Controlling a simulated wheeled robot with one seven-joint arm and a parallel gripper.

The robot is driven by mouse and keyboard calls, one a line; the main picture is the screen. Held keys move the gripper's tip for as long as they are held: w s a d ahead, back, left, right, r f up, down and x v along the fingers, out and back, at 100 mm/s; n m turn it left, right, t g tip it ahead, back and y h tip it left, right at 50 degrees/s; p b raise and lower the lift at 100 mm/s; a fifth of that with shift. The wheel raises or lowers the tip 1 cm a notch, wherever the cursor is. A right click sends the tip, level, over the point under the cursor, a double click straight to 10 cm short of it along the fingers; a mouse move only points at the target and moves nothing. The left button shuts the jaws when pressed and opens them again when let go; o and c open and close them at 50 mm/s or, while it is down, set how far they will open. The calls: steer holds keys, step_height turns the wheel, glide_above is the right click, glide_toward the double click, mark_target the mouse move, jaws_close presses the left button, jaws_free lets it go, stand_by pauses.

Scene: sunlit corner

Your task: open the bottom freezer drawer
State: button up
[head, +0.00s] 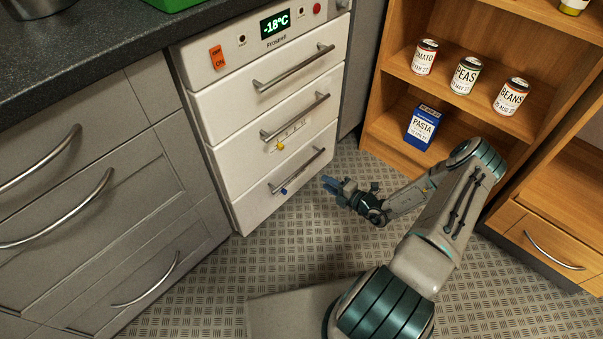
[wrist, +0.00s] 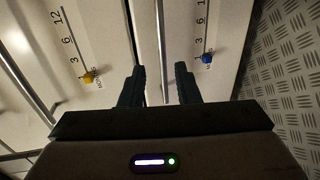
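The white freezer has several drawers, all shut. The bottom freezer drawer (head: 255,205) has a horizontal bar handle (head: 297,171) and a blue slider (head: 283,191) below it. My gripper (head: 328,184) is in front of this drawer, near the handle's right end and apart from it. In the wrist view, my gripper (wrist: 160,72) is open with nothing held. The bottom handle (wrist: 163,50) runs between the two fingers in that picture, beyond the tips. The blue slider (wrist: 207,57) shows to the right of the fingers.
The middle drawer's handle (head: 295,117) and yellow slider (head: 280,147) are just above. Grey cabinets (head: 110,200) stand left of the freezer. A wooden shelf (head: 385,125) with cans and a pasta box (head: 423,128) stands right. The floor (head: 215,285) before the freezer is clear.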

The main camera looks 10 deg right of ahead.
mark_target(301, 168)
steer(key=b+x, duration=0.4)
steer(key=x, duration=0.9)
steer(key=shift+w+a+f, duration=0.2)
steer(key=shift+w, duration=0.05)
jaws_close()
